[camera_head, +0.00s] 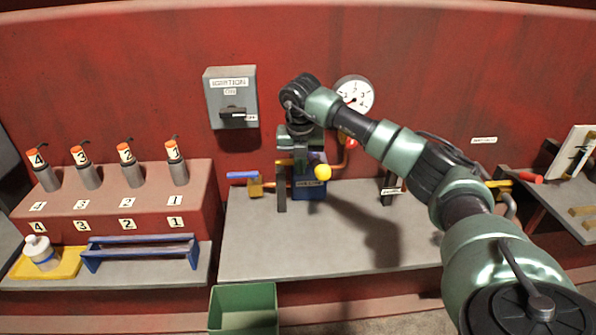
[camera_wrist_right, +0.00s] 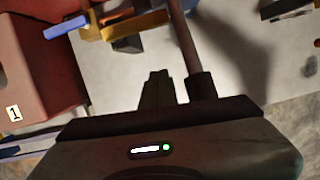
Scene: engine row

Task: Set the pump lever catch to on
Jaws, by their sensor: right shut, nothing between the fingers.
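The pump stands on the grey bench behind my right gripper (camera_head: 303,162), with a blue base (camera_head: 311,192) bearing a small unreadable label. A yellow ball (camera_head: 322,172) shows beside the gripper. To the left are a brass block (camera_head: 255,187) and a blue-handled piece (camera_head: 242,175), also at upper left in the wrist view (camera_wrist_right: 66,27). A dark upright post (camera_head: 281,192) stands just left of the base. My right gripper is shut and empty, pointing down over the pump and hiding part of it. I cannot tell which part is the lever catch, or its setting. My left gripper is out of view.
A grey ignition box (camera_head: 231,97) and a round gauge (camera_head: 354,94) are on the red wall. Left are several numbered cylinders, a blue rack (camera_head: 140,250) and a bottle (camera_head: 41,253) on a yellow tray. A green bin (camera_head: 243,309) stands in front. The front bench (camera_head: 300,245) is clear.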

